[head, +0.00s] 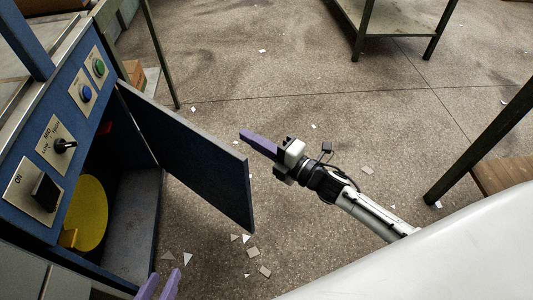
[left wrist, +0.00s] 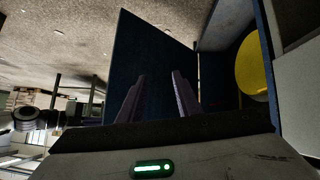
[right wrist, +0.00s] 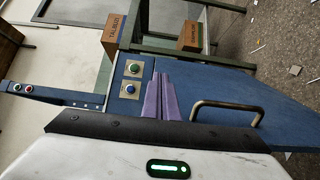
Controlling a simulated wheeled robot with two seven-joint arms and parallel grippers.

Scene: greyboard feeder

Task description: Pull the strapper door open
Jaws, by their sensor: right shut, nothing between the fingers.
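The blue strapper door (head: 205,160) stands wide open, swung out from the strapper's front (head: 70,110). Its dark inner face shows in the head view and in the left wrist view (left wrist: 150,50). A metal bar handle (right wrist: 228,106) sits on the door's outer face in the right wrist view. My right gripper (head: 243,134) is shut and empty, outside the door near its top edge; its purple fingers are together in the right wrist view (right wrist: 161,76). My left gripper (head: 165,277) is low in front of the opening; its fingers are apart and empty in the left wrist view (left wrist: 160,75).
Inside the strapper is a yellow round reel (head: 87,213). The front panel has a black switch (head: 45,192), a knob (head: 64,146) and green and blue buttons. Cardboard boxes (right wrist: 191,36) stand behind. Paper scraps (head: 253,252) litter the floor. Table legs stand at right.

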